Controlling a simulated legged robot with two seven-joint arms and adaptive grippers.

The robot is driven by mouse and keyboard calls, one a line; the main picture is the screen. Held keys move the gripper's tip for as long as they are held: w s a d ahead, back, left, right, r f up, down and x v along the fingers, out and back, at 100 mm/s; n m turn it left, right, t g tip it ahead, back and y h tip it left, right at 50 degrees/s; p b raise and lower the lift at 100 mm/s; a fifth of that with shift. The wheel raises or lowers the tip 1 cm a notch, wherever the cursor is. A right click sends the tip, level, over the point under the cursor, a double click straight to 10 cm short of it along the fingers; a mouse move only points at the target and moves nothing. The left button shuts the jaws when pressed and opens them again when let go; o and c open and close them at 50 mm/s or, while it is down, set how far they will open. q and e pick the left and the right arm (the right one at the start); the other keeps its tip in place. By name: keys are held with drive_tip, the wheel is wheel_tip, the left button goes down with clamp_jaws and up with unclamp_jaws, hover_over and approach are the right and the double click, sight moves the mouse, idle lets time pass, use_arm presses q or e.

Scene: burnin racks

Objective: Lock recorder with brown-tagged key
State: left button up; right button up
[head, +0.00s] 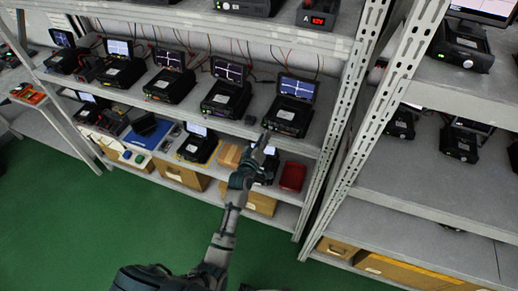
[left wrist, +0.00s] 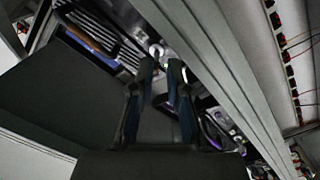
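Several black recorders with tilted screens stand on the racks; the one closest above my left gripper (head: 267,140) is the rightmost recorder (head: 288,115) on the middle shelf. My left gripper reaches up to the front edge of that shelf, just below and left of this recorder. In the left wrist view its two dark fingers (left wrist: 160,68) point ahead with a narrow gap between their tips. A small pale round shape (left wrist: 157,50) shows just beyond the tips; I cannot tell what it is or whether a key is held. No brown tag can be made out. My right gripper is out of view.
Slotted grey uprights (head: 335,150) stand right of the gripper. A second rack (head: 440,190) is at the right. The green floor (head: 60,210) is clear.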

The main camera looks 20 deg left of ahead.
use_arm(q)
drive_tip(key=s, duration=1)
drive_tip(key=shift+s+a+f, duration=0.15)
drive_tip(key=shift+s+a, duration=0.15)
drive_tip(key=shift+s, duration=0.05)
drive_tip(key=s+d+f+m+g+b, duration=0.1)
drive_tip(key=s+f+g, duration=0.15)
drive_tip(key=f, duration=0.95)
drive_tip(key=s+d+f+m+g+b, duration=0.1)
drive_tip(key=f+m+g, duration=0.15)
drive_tip(key=f, duration=1.05)
drive_tip(key=s+f+m+g+b, duration=0.1)
drive_tip(key=s+f+g, duration=0.1)
drive_tip(key=s+f, duration=0.5)
drive_tip(key=s+f+m+g, duration=0.1)
drive_tip(key=s+f+g, duration=0.15)
drive_tip(key=f, duration=0.85)
drive_tip(key=s+a+f+m+g+b, duration=0.1)
drive_tip(key=s+f+m+g+b, duration=0.15)
drive_tip(key=s+f, duration=1.25)
drive_tip(key=s+a+f+m+g, duration=0.1)
drive_tip(key=s+a+f+g, duration=0.1)
drive_tip(key=s, duration=0.9)
drive_tip(key=s+a+f+m+g+y, duration=0.1)
drive_tip(key=s+f, duration=0.4)
drive_tip(key=s, duration=0.6)
drive_tip(key=shift+s+a+f+m+g, duration=0.2)
drive_tip(key=shift+a+m+g, duration=0.3)
drive_tip(key=shift+a+g, duration=0.4)
